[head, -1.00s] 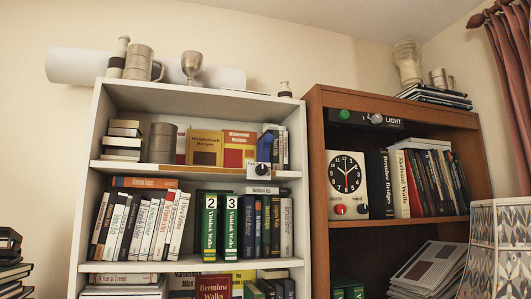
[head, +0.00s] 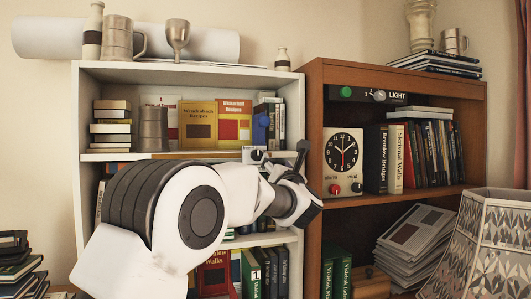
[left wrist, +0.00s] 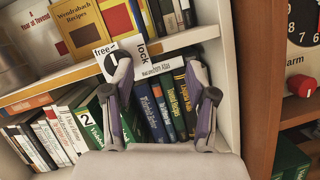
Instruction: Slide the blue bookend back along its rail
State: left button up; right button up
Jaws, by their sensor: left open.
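The blue bookend (head: 261,128) stands upright on the upper shelf of the white bookcase, right of the recipe books. Below it, on the shelf's front edge, is a black dial (head: 257,155). In the left wrist view the dial (left wrist: 111,62) sits on a white plate lettered "free" and "lock". My left gripper (head: 299,178) is in front of the bookcase's right side, below the bookend. In the left wrist view my left gripper (left wrist: 158,85) is open and empty; its left finger overlaps the dial plate. My right gripper is not in view.
Recipe books (head: 198,124) and a grey canister (head: 154,128) stand left of the bookend. The brown bookcase (head: 314,110) adjoins on the right, with a clock (head: 343,160) and a LIGHT panel (head: 366,95). A patterned lampshade (head: 485,245) stands at lower right.

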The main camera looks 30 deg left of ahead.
pick_arm(q)
jog(key=n+p, duration=0.1)
send_near(267, 122)
jog(key=x, duration=0.3)
jog(key=shift+y, duration=0.4)
jog(key=p+x, duration=0.5)
jog(key=x, duration=0.2)
jog(key=shift+w, duration=0.3)
jog(key=shift+w+a+r+p, duration=0.1)
jog(key=shift+w+a+p, duration=0.05)
jog(key=shift+a+p, duration=0.25)
jog(key=shift+a, duration=0.1)
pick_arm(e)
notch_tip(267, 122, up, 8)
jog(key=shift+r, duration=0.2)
pick_arm(q)
jog(key=shift+d, duration=0.25)
grip_shut()
jog(key=shift+a, duration=0.15)
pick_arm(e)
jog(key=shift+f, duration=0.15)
